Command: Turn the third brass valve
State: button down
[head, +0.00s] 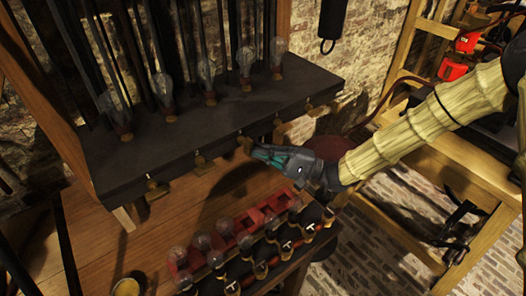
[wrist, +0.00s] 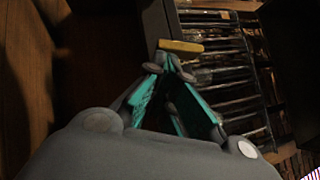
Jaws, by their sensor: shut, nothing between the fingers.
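Several brass valves line the front edge of the black shelf (head: 225,125) in the head view. Counted from either end, the third brass valve (head: 244,143) is the middle one. My gripper (head: 254,153) has teal fingers and reaches in from the right, its tips right by this valve. In the wrist view a brass bar (wrist: 181,46) lies just beyond the fingertips of my gripper (wrist: 168,66). The fingers come together at the tips with nothing between them. I cannot tell whether they touch the valve.
Glass bulbs (head: 207,73) stand on the shelf above the valves. Below it is a wooden bench (head: 125,245). A red rack (head: 225,235) with more bulbs sits below my gripper. A wooden frame (head: 440,175) stands at the right.

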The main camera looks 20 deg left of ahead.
jog(key=shift+s+a+f+m+t+y+b, duration=0.15)
jog(key=shift+f+m+t+y+b, duration=0.15)
jog(key=shift+m, duration=0.2)
jog(key=shift+s+a+f+m+t+y+b, duration=0.1)
jog(key=shift+m+t+y+b, duration=0.1)
jog(key=shift+m+y+b, duration=0.25)
jog(key=shift+m, duration=0.35)
jog(key=shift+s+a+f+m+t+y+b, duration=0.1)
jog(key=shift+s+m+t+y+b, duration=0.15)
jog(key=shift+m+t+b, duration=0.25)
jog(key=shift+s+a+f+b, duration=0.15)
jog(key=shift+s+a+b, duration=0.1)
jog(key=shift+b, duration=0.45)
dwell(0.3)
jog(key=d+f, duration=0.2)
jog(key=d, duration=1.4)
jog(key=shift+d, duration=0.3)
